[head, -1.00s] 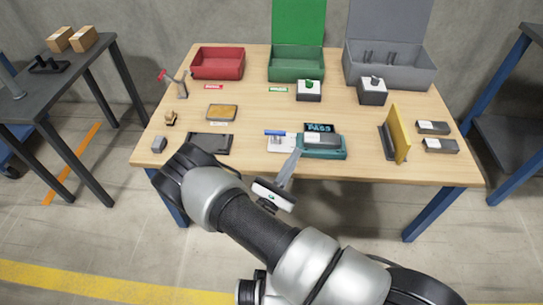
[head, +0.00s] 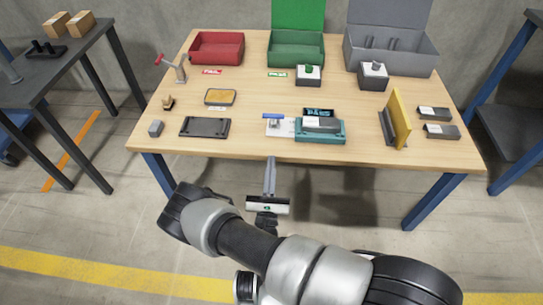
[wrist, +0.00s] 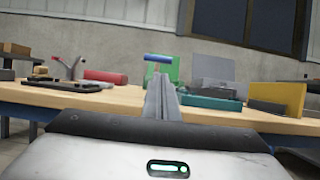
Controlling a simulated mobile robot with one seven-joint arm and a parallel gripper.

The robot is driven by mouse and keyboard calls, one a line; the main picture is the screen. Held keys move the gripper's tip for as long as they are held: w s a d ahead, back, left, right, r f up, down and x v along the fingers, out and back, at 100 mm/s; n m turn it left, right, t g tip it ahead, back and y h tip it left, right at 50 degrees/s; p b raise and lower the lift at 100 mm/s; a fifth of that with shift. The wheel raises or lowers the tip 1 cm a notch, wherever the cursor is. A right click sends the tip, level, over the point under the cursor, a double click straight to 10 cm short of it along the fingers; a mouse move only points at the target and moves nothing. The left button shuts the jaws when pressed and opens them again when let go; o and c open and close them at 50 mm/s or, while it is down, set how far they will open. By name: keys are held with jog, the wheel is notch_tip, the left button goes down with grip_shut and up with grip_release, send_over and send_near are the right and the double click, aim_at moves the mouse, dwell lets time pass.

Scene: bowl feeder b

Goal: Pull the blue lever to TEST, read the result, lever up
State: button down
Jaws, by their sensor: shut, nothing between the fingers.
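The blue lever (head: 272,117) stands on a white plate (head: 279,128) at the front middle of the table. It also shows in the wrist view (wrist: 158,57), just above my fingertips in the picture. A teal tester (head: 319,133) with a dark block in it sits to the right of the plate. Its small dark display (head: 318,112) shows light characters that look like "PASS", small and hard to read. My gripper (head: 270,162) is shut and empty. It is in front of the table's front edge, apart from the lever. In the wrist view the fingers (wrist: 161,92) are together.
Red (head: 217,49), green (head: 296,50) and grey (head: 390,52) bins stand at the back. A yellow upright plate (head: 399,119) is right of the tester. A black tray (head: 205,127) lies to the left. The floor before the table is free.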

aim_at(275, 119)
jog(key=b+x, duration=0.1)
jog(key=x, duration=1.1)
jog(key=shift+w+b, duration=0.1)
jog(key=shift+b, duration=0.25)
